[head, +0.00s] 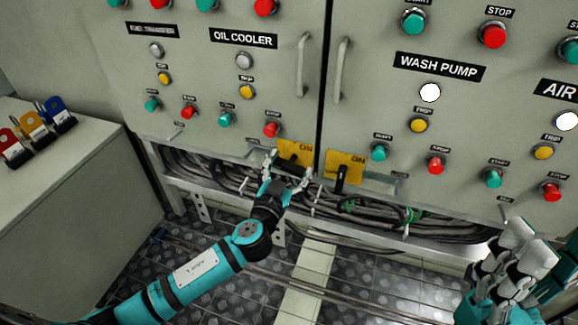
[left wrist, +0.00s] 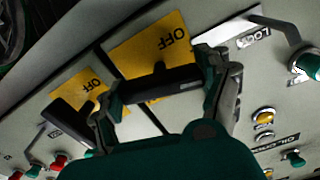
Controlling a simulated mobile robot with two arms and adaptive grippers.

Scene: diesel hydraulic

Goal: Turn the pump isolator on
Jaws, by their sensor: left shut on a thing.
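Two yellow isolator plates sit side by side at the bottom of the grey cabinets: the left plate (head: 294,150) and the right plate (head: 352,162), each with "ON" showing at the top. My left gripper (head: 284,168) is at the left plate and hides its lower part. In the left wrist view, my left gripper (left wrist: 170,92) is shut on a black isolator handle (left wrist: 160,82), in front of a yellow plate (left wrist: 140,52) marked "OFF". The right plate's black handle (head: 340,180) points down. My right gripper (head: 512,262) is at the lower right, away from the plates; its opening is unclear.
Panels carry red, green and yellow buttons; the "WASH PUMP" lamp (head: 430,92) is white. Two vertical door handles (head: 303,65) stand out above the isolators. Cables (head: 400,220) run below the cabinets. A side bench (head: 60,180) holds coloured padlock-like items (head: 55,112) at left.

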